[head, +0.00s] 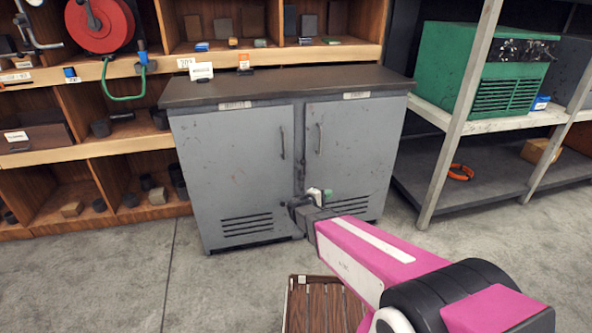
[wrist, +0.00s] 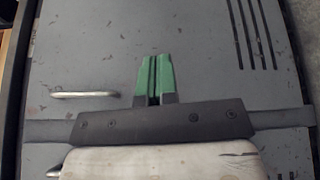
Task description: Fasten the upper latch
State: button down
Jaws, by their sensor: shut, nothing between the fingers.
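A grey two-door cabinet (head: 240,165) stands on the floor in the head view. I cannot make out a latch or a flanged pipe in either view. Each door has an upright bar handle, the left door's handle (head: 282,143) and the right door's handle (head: 319,138). My gripper (head: 328,192) is in front of the cabinet's lower right part, below the handles. In the wrist view my gripper (wrist: 154,78) has its green fingers together and empty, over a grey cabinet surface (wrist: 130,40). A metal handle (wrist: 85,94) shows left of the fingers, apart from them.
Wooden shelving (head: 90,70) with small blocks stands behind and left, with a red hose reel (head: 100,25). A metal rack with a green machine (head: 490,75) is at right. A slatted wooden piece (head: 312,305) lies low in front. The floor (head: 90,280) at left is clear.

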jog(key=w+a+f+n+t+y, duration=0.2)
jog(key=a+n+t+y, duration=0.5)
jog(key=a, duration=1.1)
jog(key=w+n+t, duration=0.1)
jog(key=n+t, duration=0.1)
jog(key=shift+w+a+n, duration=0.15)
jog(key=shift+a+n, duration=0.15)
jog(key=shift+a, duration=0.1)
jog(key=shift+w, duration=0.1)
jog(key=shift+s+d+r+x, duration=0.15)
jog(key=shift+d+r+x, duration=0.15)
jog(key=shift+x, duration=1.8)
jog(key=shift+s+d+r+x, duration=0.2)
jog(key=shift+d+x, duration=0.25)
jog(key=shift+x, duration=1.65)
jog(key=shift+s+d+r+x, duration=0.2)
jog(key=shift+d+x, duration=0.15)
jog(key=shift+x, duration=1.75)
